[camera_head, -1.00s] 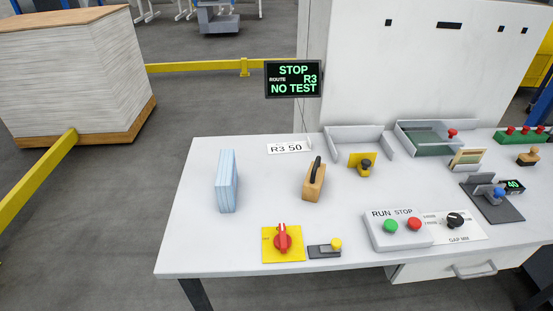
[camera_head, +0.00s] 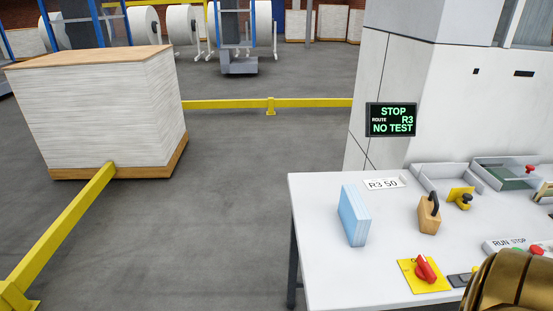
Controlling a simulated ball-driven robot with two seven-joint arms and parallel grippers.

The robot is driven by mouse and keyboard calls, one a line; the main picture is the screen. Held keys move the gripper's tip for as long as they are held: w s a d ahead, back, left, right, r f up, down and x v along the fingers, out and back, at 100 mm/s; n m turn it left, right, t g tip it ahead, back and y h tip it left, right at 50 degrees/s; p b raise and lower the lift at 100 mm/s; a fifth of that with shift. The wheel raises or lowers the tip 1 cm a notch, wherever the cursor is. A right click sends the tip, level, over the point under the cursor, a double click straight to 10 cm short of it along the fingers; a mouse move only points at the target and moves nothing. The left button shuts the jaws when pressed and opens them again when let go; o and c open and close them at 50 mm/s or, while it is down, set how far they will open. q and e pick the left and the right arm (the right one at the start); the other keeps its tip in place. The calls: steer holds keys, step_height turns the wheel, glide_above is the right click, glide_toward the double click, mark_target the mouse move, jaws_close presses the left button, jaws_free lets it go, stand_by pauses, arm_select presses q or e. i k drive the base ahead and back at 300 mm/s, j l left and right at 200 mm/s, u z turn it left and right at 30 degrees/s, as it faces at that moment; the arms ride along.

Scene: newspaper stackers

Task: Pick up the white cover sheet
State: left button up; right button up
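A small white sheet printed "R3 50" (camera_head: 383,183) lies flat on the white table (camera_head: 325,230), near its back edge at the left end. Whether this is the cover sheet I cannot tell for certain. A light-blue upright block (camera_head: 354,217) stands in front of it, apart from it. Neither of my grippers shows clearly. A gold rounded part of my arm enters at the lower right corner, with no fingertips to be seen, and it hides that corner of the table.
A black screen (camera_head: 391,119) reads "STOP ROUTE R3 NO TEST". A wooden block with a black handle (camera_head: 429,215) and a red knob on a yellow plate (camera_head: 425,270) stand on the table. A paper stack (camera_head: 110,110) and yellow rails (camera_head: 270,105) are left; grey floor between is clear.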

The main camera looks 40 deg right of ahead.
mark_target(400, 181)
steer(key=i+j+z, duration=0.1)
steer(key=i+j, duration=0.75)
steer(key=i+l+z, duration=0.1)
steer(key=i+z, duration=0.4)
steer(key=i, duration=0.15)
steer(key=i+j+z, duration=0.15)
steer(key=i+z, duration=0.3)
steer(key=i, duration=0.15)
steer(key=i+z, duration=0.2)
steer(key=i, duration=0.5)
steer(key=i+j+z, duration=0.15)
steer(key=i, duration=0.55)
steer(key=i+z, duration=0.55)
steer(key=z, duration=0.3)
steer(key=i+j+z, duration=0.2)
steer(key=z, duration=0.2)
steer(key=i+z, duration=0.15)
steer(key=z, duration=0.35)
steer(key=i+j+z, duration=0.1)
steer(key=z, duration=0.35)
steer(key=i+j+z, duration=0.15)
steer(key=z, duration=0.35)
steer(key=i+j+z, duration=0.15)
steer(key=z, duration=0.3)
steer(key=j+z, duration=0.25)
steer(key=z, duration=0.25)
steer(key=i+j+z, duration=0.1)
steer(key=j+z, duration=0.2)
steer(key=z, duration=0.2)
